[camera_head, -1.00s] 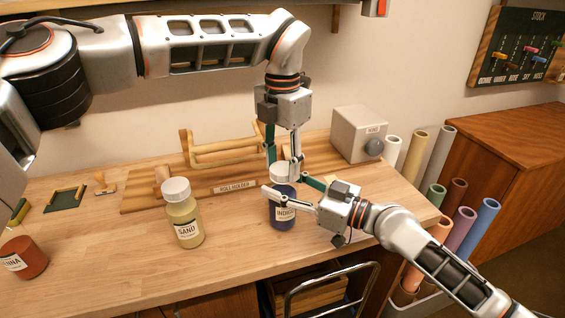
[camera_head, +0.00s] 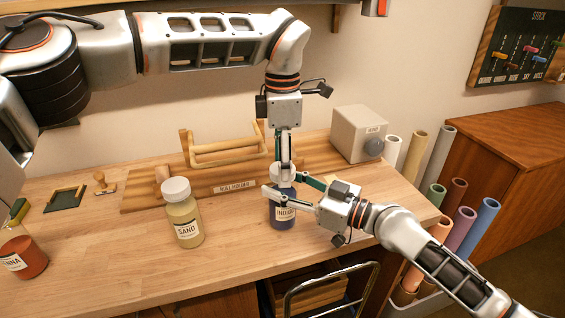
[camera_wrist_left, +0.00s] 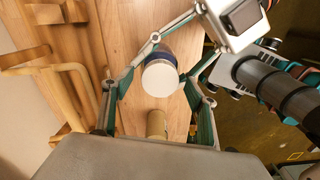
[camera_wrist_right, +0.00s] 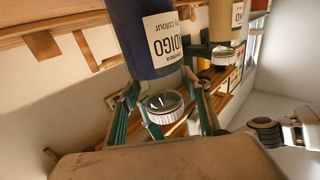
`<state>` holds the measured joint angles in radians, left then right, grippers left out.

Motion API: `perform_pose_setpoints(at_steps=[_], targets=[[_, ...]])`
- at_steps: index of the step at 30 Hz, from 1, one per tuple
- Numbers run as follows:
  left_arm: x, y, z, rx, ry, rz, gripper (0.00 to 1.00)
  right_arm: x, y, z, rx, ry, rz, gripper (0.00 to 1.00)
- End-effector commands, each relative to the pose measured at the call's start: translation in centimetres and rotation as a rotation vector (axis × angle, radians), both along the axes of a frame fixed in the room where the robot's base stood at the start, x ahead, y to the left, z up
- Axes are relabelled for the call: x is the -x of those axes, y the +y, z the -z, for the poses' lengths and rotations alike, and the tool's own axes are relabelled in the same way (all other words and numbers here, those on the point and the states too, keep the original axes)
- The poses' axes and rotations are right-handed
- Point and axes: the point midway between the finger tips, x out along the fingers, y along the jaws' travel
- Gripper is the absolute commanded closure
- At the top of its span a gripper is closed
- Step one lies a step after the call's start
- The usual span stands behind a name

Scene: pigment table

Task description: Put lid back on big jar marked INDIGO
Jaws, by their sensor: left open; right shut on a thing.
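The INDIGO jar (camera_head: 283,216), dark blue with a white label, stands upright on the bench. Its white lid (camera_wrist_left: 160,83) sits at the jar top; I cannot tell how firmly it is seated. My right gripper (camera_head: 288,198) is shut on the jar from the side. The label reads upside down in the right wrist view (camera_wrist_right: 165,40), with the ribbed lid (camera_wrist_right: 166,112) below the body. My left gripper (camera_head: 284,164) points down over the jar, open. In the left wrist view its fingers are on either side of the lid; contact is unclear.
The SAND jar (camera_head: 183,222), white-lidded, stands to the left. A red-brown jar (camera_head: 25,260) is at the far left. The wooden roll holder (camera_head: 225,158) is behind, a grey box (camera_head: 358,135) at back right. The bench front between SAND and the red-brown jar is clear.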

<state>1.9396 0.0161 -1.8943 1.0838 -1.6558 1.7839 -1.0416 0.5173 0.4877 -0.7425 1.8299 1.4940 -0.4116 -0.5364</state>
Motion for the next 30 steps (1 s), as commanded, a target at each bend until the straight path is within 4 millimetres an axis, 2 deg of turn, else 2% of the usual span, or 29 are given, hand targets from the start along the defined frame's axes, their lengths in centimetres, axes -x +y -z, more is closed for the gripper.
perform_pose_setpoints(at_steps=[5, 18, 24, 30], targets=[[-0.1, 0.0, -1.8, 0.001, -0.003, -0.002, 0.42, 0.0, 0.0, -0.1, -0.001, -0.001, 0.0, 1.0], [-0.1, -0.1, -10.1, 0.0, -0.004, -0.001, 0.42, 0.0, 0.0, 0.0, -0.001, -0.001, 0.0, 1.0], [0.0, 0.0, -11.7, 0.0, -0.002, 0.0, 0.42, 0.0, 0.0, -0.1, -0.001, -0.001, 0.0, 1.0], [0.0, 0.0, -12.0, 0.0, -0.001, 0.001, 0.42, 0.0, 0.0, -0.1, -0.001, -0.001, 0.0, 1.0]])
